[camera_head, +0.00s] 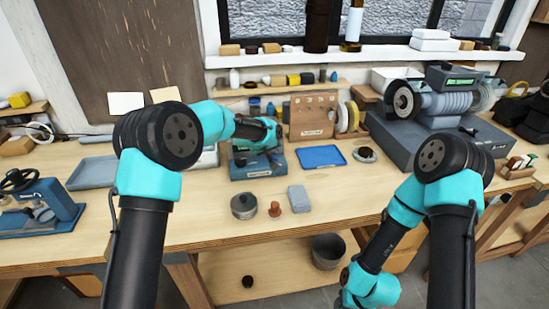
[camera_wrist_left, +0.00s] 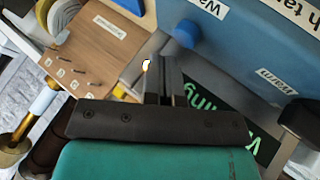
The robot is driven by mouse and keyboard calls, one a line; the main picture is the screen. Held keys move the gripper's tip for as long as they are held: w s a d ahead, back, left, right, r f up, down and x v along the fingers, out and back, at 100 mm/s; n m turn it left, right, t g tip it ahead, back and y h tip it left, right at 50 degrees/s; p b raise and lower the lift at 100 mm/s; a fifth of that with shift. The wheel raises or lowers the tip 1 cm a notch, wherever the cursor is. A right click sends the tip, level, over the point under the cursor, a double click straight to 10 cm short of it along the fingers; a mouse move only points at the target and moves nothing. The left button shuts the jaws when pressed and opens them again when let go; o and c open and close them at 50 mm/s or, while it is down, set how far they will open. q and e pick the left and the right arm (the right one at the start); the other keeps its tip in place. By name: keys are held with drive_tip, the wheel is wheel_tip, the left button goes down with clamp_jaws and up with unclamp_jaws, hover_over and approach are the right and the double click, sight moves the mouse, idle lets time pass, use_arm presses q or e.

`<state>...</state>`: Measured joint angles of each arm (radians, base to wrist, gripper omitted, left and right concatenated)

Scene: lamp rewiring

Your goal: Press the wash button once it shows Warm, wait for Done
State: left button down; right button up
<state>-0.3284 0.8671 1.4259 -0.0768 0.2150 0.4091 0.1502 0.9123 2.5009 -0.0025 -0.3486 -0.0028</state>
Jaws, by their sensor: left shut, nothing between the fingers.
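The blue wash unit (camera_head: 258,168) stands on the bench, partly covered by my left arm. In the left wrist view its blue panel (camera_wrist_left: 240,50) carries white labels, one reading "Warm" (camera_wrist_left: 276,81). A round blue button (camera_wrist_left: 185,33) sits beside a label starting "Wa". A dark display (camera_wrist_left: 236,122) shows green letters, partly hidden by my gripper; I cannot read the whole word. My left gripper (camera_head: 272,136) is over the unit, shut and empty. Its fingertips (camera_wrist_left: 162,66) appear near the button; contact cannot be told. My right gripper is out of view.
A wooden peg block (camera_head: 312,115) stands behind the unit. A blue tray (camera_head: 321,157), a grey block (camera_head: 298,198), a round tin (camera_head: 244,206) and a reddish knob-topped tool (camera_head: 275,209) lie nearby. A bench grinder (camera_head: 445,105) stands at the right. The bench front is mostly clear.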

sight(273, 157)
use_arm(q)
drive_tip(key=shift+r, duration=2.5)
